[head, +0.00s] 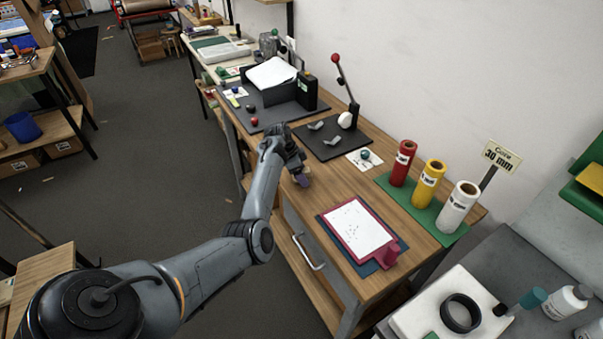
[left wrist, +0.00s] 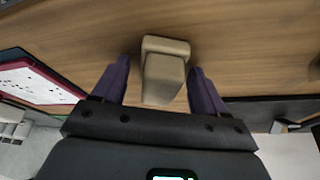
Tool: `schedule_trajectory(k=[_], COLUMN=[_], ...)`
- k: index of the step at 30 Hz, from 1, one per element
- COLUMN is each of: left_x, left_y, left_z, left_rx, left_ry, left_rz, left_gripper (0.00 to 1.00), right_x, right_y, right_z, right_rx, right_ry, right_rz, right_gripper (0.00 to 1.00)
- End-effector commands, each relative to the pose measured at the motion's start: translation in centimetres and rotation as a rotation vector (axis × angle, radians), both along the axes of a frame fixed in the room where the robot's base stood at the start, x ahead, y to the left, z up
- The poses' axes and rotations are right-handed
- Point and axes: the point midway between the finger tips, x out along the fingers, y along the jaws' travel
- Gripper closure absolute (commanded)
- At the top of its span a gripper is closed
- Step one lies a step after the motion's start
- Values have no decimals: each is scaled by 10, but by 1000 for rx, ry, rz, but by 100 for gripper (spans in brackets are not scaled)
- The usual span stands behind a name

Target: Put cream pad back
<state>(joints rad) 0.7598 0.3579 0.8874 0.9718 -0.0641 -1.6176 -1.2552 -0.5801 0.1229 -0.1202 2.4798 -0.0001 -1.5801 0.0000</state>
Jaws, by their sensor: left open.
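The cream pad (left wrist: 165,75) is a small block with a wider base or cap, on the wooden table top in the left wrist view. My left gripper (left wrist: 160,68) is open, with one purple finger on each side of the pad and small gaps visible between. In the head view the left gripper (head: 301,177) is low at the front edge of the bench, and its hand hides the pad there. My right gripper is not in view.
A red-framed board with white paper (head: 357,231) lies on a dark blue mat right of the gripper. Behind are a dark mat with a lever press (head: 347,100) and a white card (head: 364,159). Red (head: 402,163), yellow (head: 429,184) and white rolls (head: 458,207) stand on a green mat.

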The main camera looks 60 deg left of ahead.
Motion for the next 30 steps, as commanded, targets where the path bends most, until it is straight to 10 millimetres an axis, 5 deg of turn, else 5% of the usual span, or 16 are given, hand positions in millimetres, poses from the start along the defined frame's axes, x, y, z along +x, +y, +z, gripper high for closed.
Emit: schedule_trajectory(k=[8, 21, 30], left_x=[-3, -30, -41], left_y=[2, 14, 19], left_z=[13, 83, 111], left_rx=[1, 1, 0], left_ry=[-2, -2, 0], left_rz=[1, 1, 0], left_gripper=[27, 27, 27], right_x=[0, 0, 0], right_y=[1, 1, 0], right_z=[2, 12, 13], right_rx=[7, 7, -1], right_ry=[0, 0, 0], right_rz=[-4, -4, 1], right_gripper=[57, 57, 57])
